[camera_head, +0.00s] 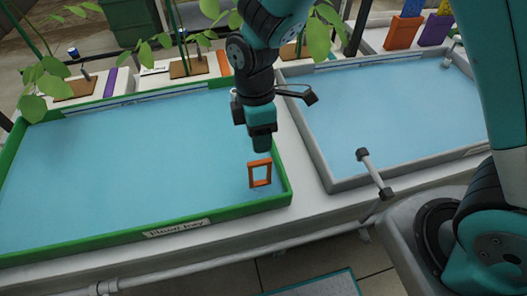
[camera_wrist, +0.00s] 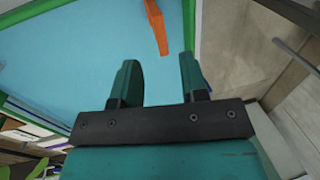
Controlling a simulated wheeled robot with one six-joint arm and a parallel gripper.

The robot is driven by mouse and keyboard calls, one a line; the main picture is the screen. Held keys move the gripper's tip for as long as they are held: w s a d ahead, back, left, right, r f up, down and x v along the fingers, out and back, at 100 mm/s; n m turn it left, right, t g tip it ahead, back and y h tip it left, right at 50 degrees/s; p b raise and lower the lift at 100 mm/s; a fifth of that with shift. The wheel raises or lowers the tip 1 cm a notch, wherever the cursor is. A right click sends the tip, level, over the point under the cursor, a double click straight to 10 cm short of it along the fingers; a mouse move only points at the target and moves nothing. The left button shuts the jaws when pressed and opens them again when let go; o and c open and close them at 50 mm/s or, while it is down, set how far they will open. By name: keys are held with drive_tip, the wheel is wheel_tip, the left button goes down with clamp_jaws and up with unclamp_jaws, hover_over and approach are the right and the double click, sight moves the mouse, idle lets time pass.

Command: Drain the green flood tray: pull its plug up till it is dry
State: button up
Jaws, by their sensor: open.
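The green flood tray (camera_head: 100,240) stands at the left in the head view, full of blue water. Its plug (camera_head: 260,172) shows as an upright orange square loop handle near the tray's front right corner. In the wrist view the orange handle (camera_wrist: 156,27) is at the top, ahead of the fingertips and roughly between their lines. My gripper (camera_wrist: 160,68) is open and empty, pointing down above the tray. In the head view my gripper (camera_head: 262,148) is just behind and above the handle, and I cannot tell whether it touches. The plug's lower part is hidden in the water.
Leafy plants (camera_head: 50,80) lean over the back rims. A white pipe (camera_head: 180,275) runs along the front.

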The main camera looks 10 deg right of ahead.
sight(262, 161)
drive_tip(key=f, duration=0.3)
drive_tip(key=s+f, duration=0.1)
drive_tip(key=f, duration=0.1)
drive_tip(key=shift+s+f, duration=0.1)
drive_tip(key=shift+f, duration=0.3)
